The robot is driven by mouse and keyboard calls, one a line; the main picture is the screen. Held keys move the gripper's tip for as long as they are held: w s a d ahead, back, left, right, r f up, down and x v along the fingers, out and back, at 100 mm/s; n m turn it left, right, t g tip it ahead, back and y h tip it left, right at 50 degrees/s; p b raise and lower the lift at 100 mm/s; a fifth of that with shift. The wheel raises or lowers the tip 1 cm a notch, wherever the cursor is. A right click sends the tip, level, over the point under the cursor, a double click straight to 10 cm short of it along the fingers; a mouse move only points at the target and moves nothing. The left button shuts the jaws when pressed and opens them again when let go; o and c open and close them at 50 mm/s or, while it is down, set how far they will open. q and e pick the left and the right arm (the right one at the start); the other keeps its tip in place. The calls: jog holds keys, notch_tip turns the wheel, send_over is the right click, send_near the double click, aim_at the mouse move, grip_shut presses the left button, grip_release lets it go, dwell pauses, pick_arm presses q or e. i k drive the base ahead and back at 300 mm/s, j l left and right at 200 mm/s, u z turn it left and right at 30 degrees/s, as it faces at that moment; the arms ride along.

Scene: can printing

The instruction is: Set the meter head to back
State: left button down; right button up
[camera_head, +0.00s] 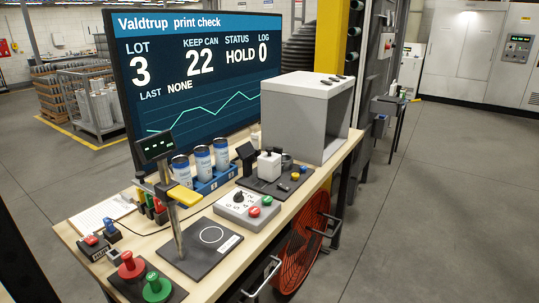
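A stand near the front of the bench has a metal pole (172,215) rising from a dark base plate (197,258) marked with a white circle. At its top is a small dark display (155,147) with green characters, and a yellow block (184,195) juts out below it; this looks like the meter head. Beside the base is a grey control box (250,208) with a black rotary knob (239,198), a red and a green button. The knob's markings are too small to read. Neither of my grippers is in view.
Blue-and-white cans (202,160) stand in a blue rack behind the stand. Large red and green buttons (157,287) are at the near corner, with a clipboard (100,215) at the left. A grey open box (305,115) stands at the far end. A big screen (200,65) backs the bench.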

aim_at(268, 163)
jog(key=l+u, duration=0.1)
jog(key=u, duration=0.25)
jog(key=i+l+u, duration=0.1)
jog(key=u, duration=0.25)
jog(key=l+u, duration=0.2)
jog(key=u, duration=0.15)
jog(key=l+u, duration=0.45)
jog(key=l, duration=0.6)
